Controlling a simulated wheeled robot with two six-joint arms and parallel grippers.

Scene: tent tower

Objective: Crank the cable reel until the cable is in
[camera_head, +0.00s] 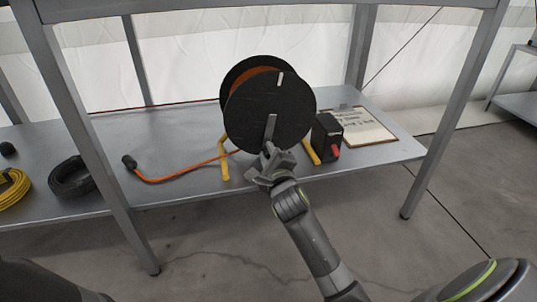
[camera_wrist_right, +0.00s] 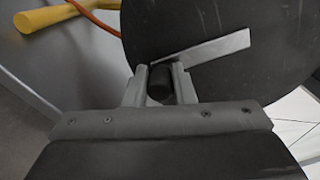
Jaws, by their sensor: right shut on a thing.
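The cable reel (camera_head: 262,112) has black discs and orange cable wound between them, and stands on a yellow frame (camera_head: 224,160) on the metal shelf. A silver crank arm (camera_head: 271,128) points down across its front disc; it also shows in the right wrist view (camera_wrist_right: 215,46). My right gripper (camera_head: 268,160) is shut on the black crank knob (camera_wrist_right: 160,84) at the end of that arm. Orange cable (camera_head: 185,173) runs left from the reel over the shelf to a black plug (camera_head: 129,162). My left gripper is out of view.
A black box with a red part (camera_head: 327,138) and a clipboard (camera_head: 362,127) sit right of the reel. Black (camera_head: 72,178) and yellow (camera_head: 14,190) cable coils lie at left. Shelf posts (camera_head: 92,140) and (camera_head: 455,110) stand either side of my right arm.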

